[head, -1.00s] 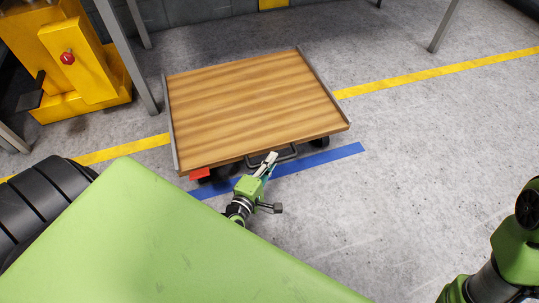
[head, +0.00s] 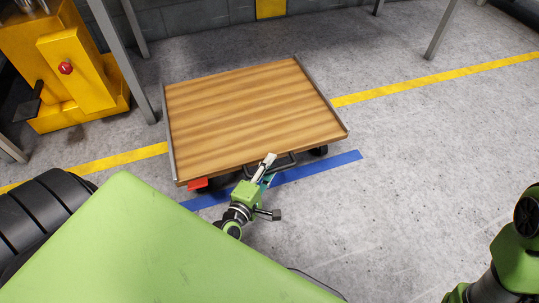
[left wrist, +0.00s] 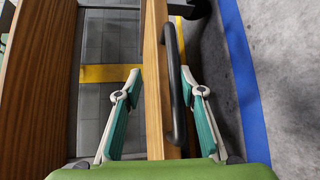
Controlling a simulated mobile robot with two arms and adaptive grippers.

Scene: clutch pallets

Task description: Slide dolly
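The dolly (head: 250,105) has a striped wooden top, metal side rails and dark casters, and stands on the floor ahead of me. A dark bar handle (head: 284,166) sticks out from its near edge. My left gripper (head: 267,165) is at this handle. In the left wrist view my left gripper (left wrist: 162,108) is open, with the dark handle (left wrist: 174,85) and a wooden edge between its teal-padded fingers. The right finger is close to the handle; I cannot tell whether it touches. Only part of my right arm shows at lower right; its gripper is out of view.
A blue floor stripe (head: 315,169) runs near the dolly's near edge, and a yellow floor line (head: 440,81) crosses behind. A yellow machine (head: 75,65) and grey posts (head: 125,60) stand at left. The floor to the right is clear.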

